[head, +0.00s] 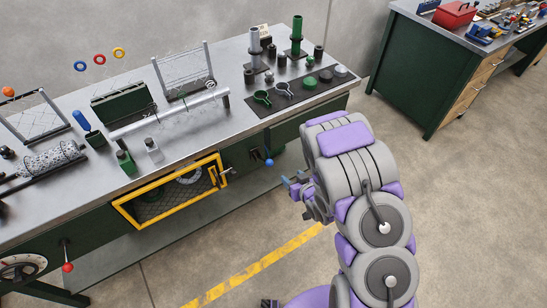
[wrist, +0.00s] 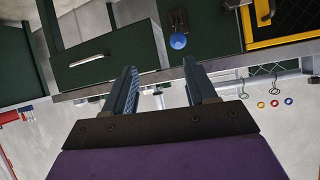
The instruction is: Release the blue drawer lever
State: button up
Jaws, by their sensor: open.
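The blue drawer lever (head: 269,162) hangs on the green bench front, right of the yellow-framed mesh door, with a round blue knob at its end. In the wrist view, which is upside down, its knob (wrist: 178,41) lies beyond my fingertips, between their lines. My gripper (head: 291,183) is in front of the bench, a little right of and below the knob. In the wrist view my gripper (wrist: 159,74) has its two fingers spread with nothing between them. The knob looks apart from both fingers.
The yellow-framed door (head: 172,192) has a latch handle at its right. A red-knobbed lever (head: 67,267) is at the lower left. A green drawer with a pale handle (wrist: 90,60) shows beside the lever in the wrist view. The floor before the bench is clear.

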aim_at(267, 161)
jog(key=shift+t+y, duration=0.5)
jog(key=shift+y, duration=0.3)
jog(key=b+x, duration=0.1)
jog(key=x, duration=0.5)
jog(key=s+a+b+x, duration=0.1)
jog(key=x, duration=0.5)
jog(key=f+b+x, duration=0.1)
jog(key=x, duration=0.5)
jog(key=shift+s+a, duration=0.25)
jog(key=shift+a, duration=0.15)
jog(key=shift+c, duration=0.4)
grip_shut()
